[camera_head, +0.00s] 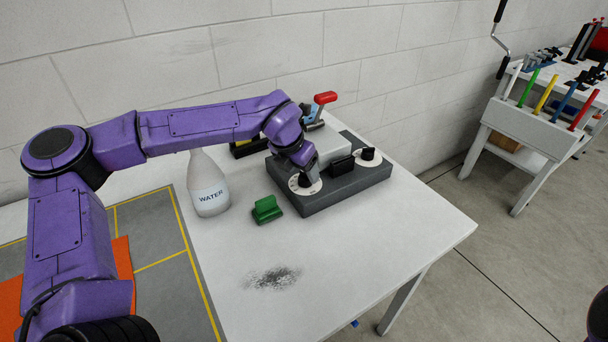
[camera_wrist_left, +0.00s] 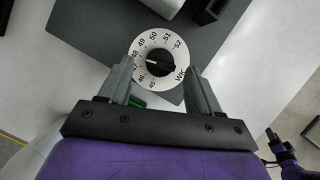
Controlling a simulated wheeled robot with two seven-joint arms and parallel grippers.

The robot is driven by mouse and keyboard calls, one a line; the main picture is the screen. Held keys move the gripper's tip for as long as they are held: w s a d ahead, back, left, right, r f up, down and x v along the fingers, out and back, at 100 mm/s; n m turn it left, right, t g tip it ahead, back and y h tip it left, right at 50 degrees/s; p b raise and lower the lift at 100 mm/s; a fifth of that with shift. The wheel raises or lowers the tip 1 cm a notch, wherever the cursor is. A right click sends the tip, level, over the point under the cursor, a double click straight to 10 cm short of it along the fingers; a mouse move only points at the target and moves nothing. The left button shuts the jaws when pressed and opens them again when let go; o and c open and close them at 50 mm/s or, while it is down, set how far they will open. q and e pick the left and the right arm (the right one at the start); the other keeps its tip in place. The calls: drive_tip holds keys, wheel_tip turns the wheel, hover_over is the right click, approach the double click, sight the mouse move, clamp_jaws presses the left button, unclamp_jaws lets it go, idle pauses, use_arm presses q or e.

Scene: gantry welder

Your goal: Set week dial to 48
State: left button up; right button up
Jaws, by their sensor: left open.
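The week dial (camera_head: 296,187) is a white disc with a black knob at the near left end of a dark grey base (camera_head: 345,190). In the left wrist view the disc (camera_wrist_left: 176,45) carries numbers from 45 to 52 and "WK". A white mark on its knob (camera_wrist_left: 154,66) lies roughly left to right; I cannot tell for sure which number it points to. My left gripper (camera_head: 309,180) is over the dial. In the wrist view its fingers (camera_wrist_left: 163,78) are open, one on each side of the knob, with a gap to it. My right gripper is not seen.
A second white dial (camera_head: 372,163) and a black block (camera_head: 342,165) share the base. A green object (camera_head: 266,209) and a WATER bottle (camera_head: 209,186) stand left of it. A red-handled lever (camera_head: 326,98) rises behind. The white table's (camera_head: 370,255) front right is clear.

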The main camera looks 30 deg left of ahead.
use_arm(q)
drive_tip(key=v, duration=0.8)
drive_tip(key=shift+s+b, duration=0.15)
drive_tip(key=shift+b, duration=0.2)
